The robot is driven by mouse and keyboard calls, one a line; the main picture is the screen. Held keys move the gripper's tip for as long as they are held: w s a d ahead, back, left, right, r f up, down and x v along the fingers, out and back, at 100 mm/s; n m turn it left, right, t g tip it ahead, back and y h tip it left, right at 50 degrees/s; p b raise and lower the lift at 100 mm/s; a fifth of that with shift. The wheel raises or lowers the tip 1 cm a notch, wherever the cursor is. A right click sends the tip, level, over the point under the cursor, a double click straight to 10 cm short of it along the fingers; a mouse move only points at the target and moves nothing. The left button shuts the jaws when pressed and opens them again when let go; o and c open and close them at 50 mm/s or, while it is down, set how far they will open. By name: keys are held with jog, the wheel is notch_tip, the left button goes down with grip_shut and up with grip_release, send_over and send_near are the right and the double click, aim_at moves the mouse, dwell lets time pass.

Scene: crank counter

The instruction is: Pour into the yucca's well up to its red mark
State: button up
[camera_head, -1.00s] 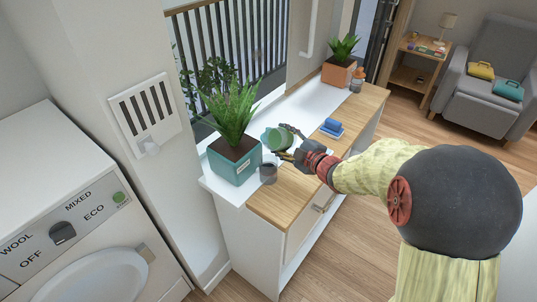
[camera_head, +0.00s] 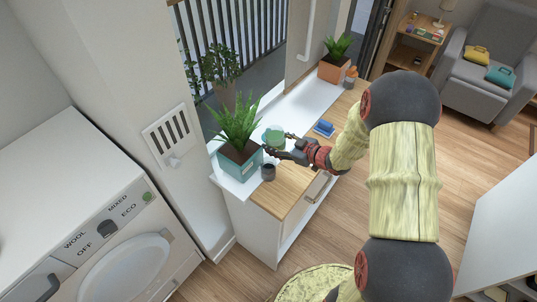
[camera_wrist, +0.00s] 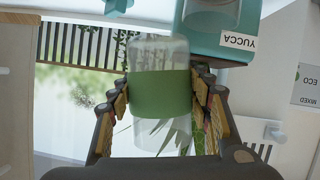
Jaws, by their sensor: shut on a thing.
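The yucca (camera_head: 238,122) grows in a teal pot (camera_head: 236,175) at the near end of the counter. In the wrist view the pot (camera_wrist: 215,46) appears upside down with its YUCCA label. A small dark grey cup-like well (camera_head: 268,173) stands beside the pot; a translucent grey cylinder, apparently this well (camera_wrist: 210,14), shows at the wrist view's top. No red mark can be made out. My gripper (camera_head: 279,144) is shut on a clear vessel with a green band (camera_wrist: 160,93), held above the counter beside the plant. I cannot tell its liquid level.
The wood-and-white counter (camera_head: 285,193) runs back to another plant in an orange pot (camera_head: 334,71). A blue block-like item (camera_head: 325,128) lies mid-counter. A vented wall panel (camera_head: 172,132) and washing machine (camera_head: 85,215) are at left.

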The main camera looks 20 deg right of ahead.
aim_at(270, 134)
jog(key=shift+b, duration=0.35)
jog(key=shift+r+p, duration=1.3)
jog(key=shift+r, duration=0.25)
